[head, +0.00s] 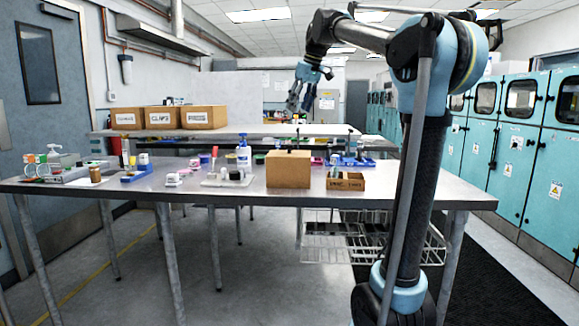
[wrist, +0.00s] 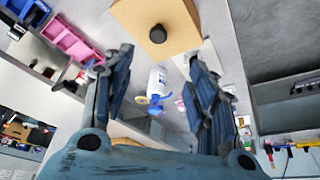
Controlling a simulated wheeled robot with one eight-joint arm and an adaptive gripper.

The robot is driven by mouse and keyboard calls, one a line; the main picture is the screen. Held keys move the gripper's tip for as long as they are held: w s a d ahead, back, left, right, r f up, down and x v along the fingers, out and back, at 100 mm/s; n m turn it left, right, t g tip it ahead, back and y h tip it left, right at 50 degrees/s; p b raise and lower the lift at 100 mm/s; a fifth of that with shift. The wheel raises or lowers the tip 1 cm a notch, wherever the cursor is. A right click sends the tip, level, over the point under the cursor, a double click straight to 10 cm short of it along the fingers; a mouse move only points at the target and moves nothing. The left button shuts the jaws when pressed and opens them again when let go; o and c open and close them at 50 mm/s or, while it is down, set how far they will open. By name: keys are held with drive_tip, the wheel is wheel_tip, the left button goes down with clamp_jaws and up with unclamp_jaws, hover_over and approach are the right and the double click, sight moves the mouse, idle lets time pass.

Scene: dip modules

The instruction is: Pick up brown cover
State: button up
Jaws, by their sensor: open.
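The brown cover (head: 288,171) is a box-shaped piece standing on the metal table, right of the table's middle in the head view. It also shows at the top of the wrist view (wrist: 178,22), with a round black knob (wrist: 157,34) on its top. What is under it is hidden. My gripper (head: 299,103) hangs in the air above and behind the cover in the head view, well apart from it. In the wrist view my gripper (wrist: 158,62) has its two fingers spread, with nothing held between them.
A small open brown box (head: 345,182) stands just right of the cover. A white pump bottle (head: 244,158) and a flat white tray (head: 226,180) are to its left.

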drive_tip(key=x, duration=1.1)
drive_tip(key=shift+x, duration=2.65)
drive_tip(key=shift+w+d, duration=0.2)
clamp_jaws()
